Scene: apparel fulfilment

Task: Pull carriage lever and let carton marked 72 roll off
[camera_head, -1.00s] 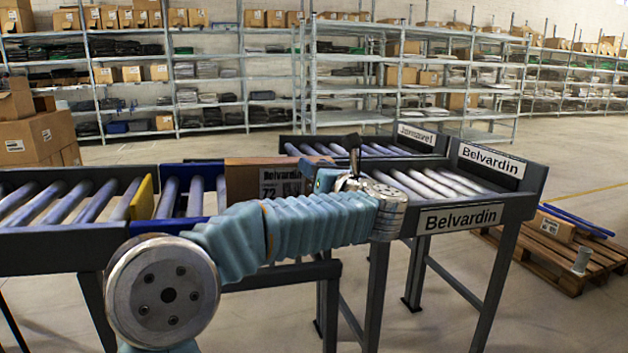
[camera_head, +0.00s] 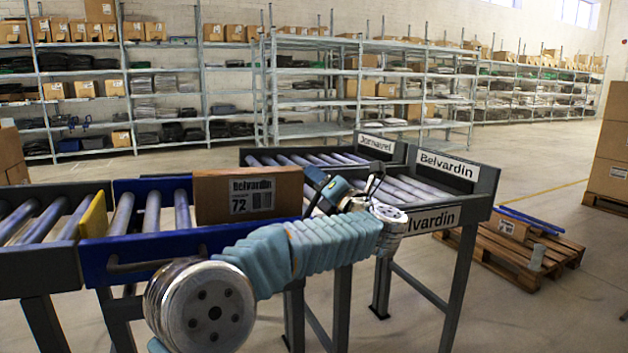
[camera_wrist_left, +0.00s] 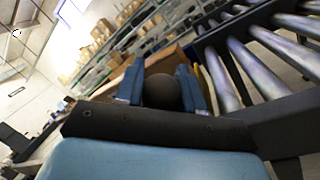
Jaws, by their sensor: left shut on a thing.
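The carriage lever shows in the left wrist view as a dark round knob (camera_wrist_left: 161,93) between the two blue fingers of my left gripper (camera_wrist_left: 162,84). That gripper is shut on it. In the head view my left gripper (camera_head: 338,190) is just right of the carton, before the roller lanes; the arm hides part of the lever there. My right gripper is not in view.
The Belvardin lane (camera_head: 405,188) with its end sign (camera_head: 447,165) lies right of the carton, the Jornavel lane (camera_head: 310,158) behind. A yellow plate (camera_head: 93,217) stands at the carriage's left. A pallet (camera_head: 520,250) is on the floor at right.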

